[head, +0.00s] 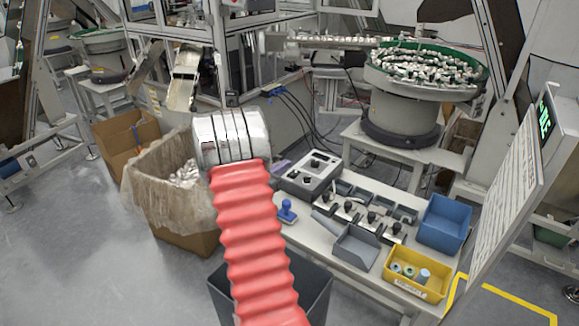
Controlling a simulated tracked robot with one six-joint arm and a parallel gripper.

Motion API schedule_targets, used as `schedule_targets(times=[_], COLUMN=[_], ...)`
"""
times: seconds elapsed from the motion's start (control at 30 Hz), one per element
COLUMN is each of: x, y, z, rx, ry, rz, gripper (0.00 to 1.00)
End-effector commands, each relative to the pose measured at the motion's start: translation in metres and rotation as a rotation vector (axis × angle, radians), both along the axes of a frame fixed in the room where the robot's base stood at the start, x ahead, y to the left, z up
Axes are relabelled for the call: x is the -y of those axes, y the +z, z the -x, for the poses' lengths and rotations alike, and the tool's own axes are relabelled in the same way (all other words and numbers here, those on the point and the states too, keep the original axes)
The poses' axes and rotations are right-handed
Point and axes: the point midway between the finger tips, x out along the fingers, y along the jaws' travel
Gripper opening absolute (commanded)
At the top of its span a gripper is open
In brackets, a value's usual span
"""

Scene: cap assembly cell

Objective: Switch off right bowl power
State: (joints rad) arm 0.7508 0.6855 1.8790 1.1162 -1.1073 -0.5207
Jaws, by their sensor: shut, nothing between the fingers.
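The right bowl feeder (425,68) is a round grey bowl with a green inner rim, full of small metallic parts. A grey control box (308,174) with dark knobs stands at the left end of the white bench, in front of the bowl. Its power state is not readable. My red, ribbed arm rises from the bottom centre to a silver, banded link left of the control box. My gripper's fingers are not visible; I cannot place them relative to the box.
A lined cardboard box (165,190) stands left. A tilted panel (510,190) borders the right. Floor is clear at lower left.

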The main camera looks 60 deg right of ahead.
Motion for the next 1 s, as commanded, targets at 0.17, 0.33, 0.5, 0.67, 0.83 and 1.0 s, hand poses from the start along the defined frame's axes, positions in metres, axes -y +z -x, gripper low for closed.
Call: schedule_targets(times=[0.17,0.33,0.5,0.67,0.83,1.0], x=[-0.025,-0.035,-0.036,-0.036,-0.036,-0.036], y=[0.01,0.013,0.013,0.013,0.013,0.013], z=[-0.004,-0.006,-0.005,-0.005,-0.006,-0.006], rx=[0.0,-0.001,-0.001,-0.001,-0.001,0.001], ry=[0.003,0.003,0.002,0.002,0.002,0.002], rz=[0.0,0.0,0.0,0.0,0.0,0.0], gripper=[0.0,0.0,0.0,0.0,0.0,0.0])
